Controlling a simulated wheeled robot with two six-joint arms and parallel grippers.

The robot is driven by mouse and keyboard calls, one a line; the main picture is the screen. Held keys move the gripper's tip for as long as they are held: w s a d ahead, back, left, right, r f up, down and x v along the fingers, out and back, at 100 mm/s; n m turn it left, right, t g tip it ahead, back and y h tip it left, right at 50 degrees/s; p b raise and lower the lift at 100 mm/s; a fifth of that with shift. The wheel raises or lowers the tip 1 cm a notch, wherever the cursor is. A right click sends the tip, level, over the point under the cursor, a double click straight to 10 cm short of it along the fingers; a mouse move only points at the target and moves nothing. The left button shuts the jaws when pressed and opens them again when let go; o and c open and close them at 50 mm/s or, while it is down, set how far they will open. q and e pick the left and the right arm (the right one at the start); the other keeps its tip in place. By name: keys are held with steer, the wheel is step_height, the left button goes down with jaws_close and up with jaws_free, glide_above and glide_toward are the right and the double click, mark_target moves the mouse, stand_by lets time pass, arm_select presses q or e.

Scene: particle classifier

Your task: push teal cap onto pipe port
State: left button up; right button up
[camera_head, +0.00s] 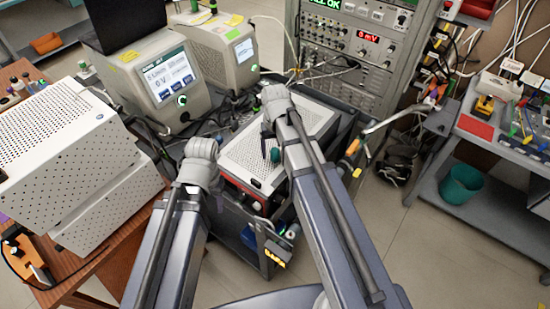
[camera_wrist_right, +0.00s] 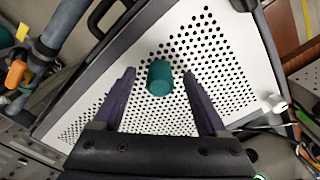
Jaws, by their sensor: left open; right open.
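The teal cap (camera_wrist_right: 160,78) sits on the white perforated plate in the right wrist view, and also shows small in the head view (camera_head: 275,155). My right gripper (camera_wrist_right: 159,74) is open above the plate, with the cap between its two fingers and gaps visible on both sides. In the head view its dark fingers (camera_head: 269,142) are partly hidden by my right wrist. My left gripper is mostly hidden beside the grey left wrist. I cannot clearly identify the pipe port; a small white fitting (camera_wrist_right: 274,103) stands at the plate's right edge in the wrist view.
The perforated plate (camera_head: 248,160) tops a cart-mounted unit. Two instruments with screens (camera_head: 160,80) stand behind it, left of a rack (camera_head: 355,45). White perforated boxes (camera_head: 65,150) stand at left. A teal bin (camera_head: 461,184) sits on the right bench's lower shelf. Cables run behind the plate.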

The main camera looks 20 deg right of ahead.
arm_select(q)
steer(key=shift+r, duration=0.1)
arm_select(e)
jaws_close()
stand_by(0.4)
arm_select(q)
steer(key=shift+r, duration=0.1)
arm_select(e)
steer(key=shift+r, duration=0.2)
